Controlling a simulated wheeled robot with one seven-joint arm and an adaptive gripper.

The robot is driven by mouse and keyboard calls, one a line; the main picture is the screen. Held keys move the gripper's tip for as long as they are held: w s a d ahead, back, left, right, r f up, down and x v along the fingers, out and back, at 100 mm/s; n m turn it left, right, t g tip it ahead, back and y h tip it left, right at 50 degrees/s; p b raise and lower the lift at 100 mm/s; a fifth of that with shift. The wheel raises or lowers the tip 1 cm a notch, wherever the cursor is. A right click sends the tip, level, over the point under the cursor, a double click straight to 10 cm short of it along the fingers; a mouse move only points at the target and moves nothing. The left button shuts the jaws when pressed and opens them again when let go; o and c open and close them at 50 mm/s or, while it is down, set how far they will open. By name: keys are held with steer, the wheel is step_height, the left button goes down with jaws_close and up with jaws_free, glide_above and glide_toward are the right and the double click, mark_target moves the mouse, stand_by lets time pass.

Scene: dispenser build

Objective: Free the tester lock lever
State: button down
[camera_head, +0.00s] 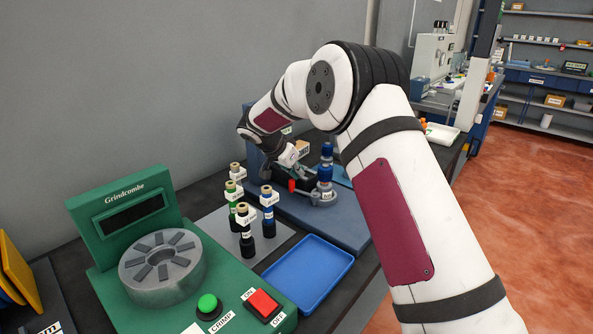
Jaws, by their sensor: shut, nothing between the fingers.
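The tester is a slate-blue station (345,229) behind the blue tray, with a flat base and an upright back panel. A blue dispenser bottle (325,177) stands upright on it in a grey holder. A small red piece (292,186) shows at the holder's left; it may be the lock lever's tip, but I cannot tell its position. My gripper (300,183) points down over the station, just left of the bottle. It looks shut and empty. The wrist hides part of the station, and I cannot tell if the fingers touch the lever.
Several dispensers with white tags (245,222) stand on a grey plate at the left. An empty blue tray (308,268) lies in front of the station. A green Grindcombe crimp machine (120,215) with green and red buttons is at the left front. A wall runs behind.

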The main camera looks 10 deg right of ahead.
steer(key=shift+s+a+b, duration=0.2)
steer(key=shift+a+b, duration=0.15)
steer(key=shift+b, duration=0.25)
steer(key=shift+s+a+f+b, duration=0.1)
steer(key=shift+s+a+b, duration=0.55)
steer(key=shift+b, duration=0.55)
steer(key=shift+s+a+b, duration=0.25)
steer(key=shift+s+b, duration=0.15)
steer(key=shift+b, duration=0.25)
steer(key=shift+s, duration=0.1)
steer(key=shift+r, duration=0.2)
